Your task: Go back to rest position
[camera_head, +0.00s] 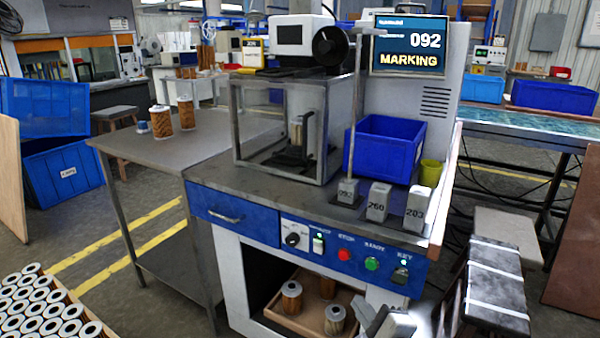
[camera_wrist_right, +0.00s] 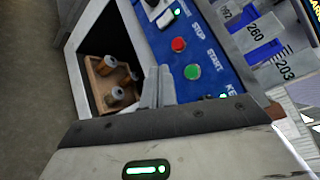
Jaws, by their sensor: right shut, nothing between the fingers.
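My right gripper (camera_head: 386,320) is at the bottom of the head view, in front of the marking bench, below its button panel (camera_head: 340,254). Its fingers are together with nothing between them. In the right wrist view the fingers (camera_wrist_right: 156,88) stand up in front of the blue panel, and the gripper is apart from it. My left gripper is not in view. The marking machine's screen (camera_head: 410,45) reads "092 MARKING". Inside its clear enclosure (camera_head: 237,130), a cartridge (camera_head: 297,129) appears to sit on a dark fixture.
Stamp blocks 092 (camera_head: 347,192), 260 (camera_head: 378,202) and 203 (camera_head: 417,208) stand on the bench's right front. A blue bin (camera_head: 385,150) is behind them. A tray (camera_head: 290,318) of cartridges is in the open cabinet. Two cartridges (camera_head: 161,122) stand on the side table (camera_head: 150,155).

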